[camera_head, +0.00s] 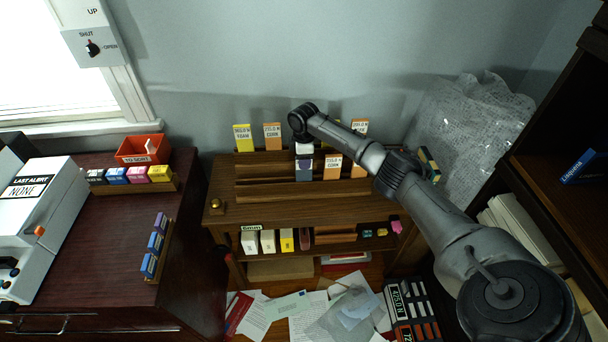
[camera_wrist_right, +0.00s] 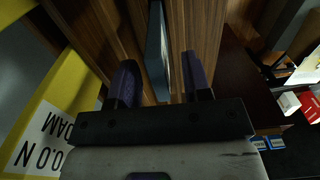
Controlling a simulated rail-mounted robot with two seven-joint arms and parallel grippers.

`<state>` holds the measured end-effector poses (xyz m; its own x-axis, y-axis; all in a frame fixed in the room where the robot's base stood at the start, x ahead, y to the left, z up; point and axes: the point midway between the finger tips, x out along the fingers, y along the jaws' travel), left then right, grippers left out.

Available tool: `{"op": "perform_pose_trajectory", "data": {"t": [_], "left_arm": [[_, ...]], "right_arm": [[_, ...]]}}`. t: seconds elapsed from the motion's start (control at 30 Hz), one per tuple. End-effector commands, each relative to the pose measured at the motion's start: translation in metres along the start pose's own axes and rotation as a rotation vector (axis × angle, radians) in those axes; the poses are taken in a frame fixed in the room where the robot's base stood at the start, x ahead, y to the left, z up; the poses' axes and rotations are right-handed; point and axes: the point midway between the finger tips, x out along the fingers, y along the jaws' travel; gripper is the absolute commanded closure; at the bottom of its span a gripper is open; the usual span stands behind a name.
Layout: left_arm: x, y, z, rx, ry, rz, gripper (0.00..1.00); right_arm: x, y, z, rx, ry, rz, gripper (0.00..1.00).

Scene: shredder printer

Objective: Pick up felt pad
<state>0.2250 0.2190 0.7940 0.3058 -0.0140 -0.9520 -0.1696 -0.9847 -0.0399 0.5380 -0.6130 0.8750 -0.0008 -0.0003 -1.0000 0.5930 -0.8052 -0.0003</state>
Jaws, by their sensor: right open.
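A thin blue-grey pad, seemingly the felt pad (camera_head: 304,173), stands upright in the stepped wooden rack in the head view. Its label is not readable. In the right wrist view the pad (camera_wrist_right: 158,40) is seen nearly edge-on. My right gripper (camera_head: 304,158) is over the rack at the pad's top, pointing down. In the wrist view its two dark fingers (camera_wrist_right: 160,72) are apart, with the pad between or just beyond their tips. I see no clear contact. My left gripper is not in view.
A yellow foam card (camera_head: 243,138) and orange cards (camera_head: 272,136) stand in the rack's back row. Another orange card (camera_head: 333,166) stands close right of the pad. The yellow card looms large in the wrist view (camera_wrist_right: 50,125). A red bin (camera_head: 143,150) sits on the left cabinet.

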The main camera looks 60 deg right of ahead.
Motion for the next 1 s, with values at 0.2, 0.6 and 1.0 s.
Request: {"op": "perform_pose_trajectory", "data": {"t": [0.2, 0.6, 1.0], "left_arm": [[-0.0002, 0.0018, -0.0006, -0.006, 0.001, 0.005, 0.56], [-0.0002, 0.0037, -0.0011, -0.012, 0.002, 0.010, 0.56], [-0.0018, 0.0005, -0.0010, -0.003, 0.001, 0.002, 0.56]], "right_arm": [[-0.0005, 0.0000, 0.0000, 0.000, 0.000, 0.000, 0.73], [-0.0006, 0.0001, 0.0001, 0.000, 0.000, 0.000, 1.00], [-0.0056, 0.0004, 0.0000, 0.000, 0.001, 0.001, 1.00]]}}
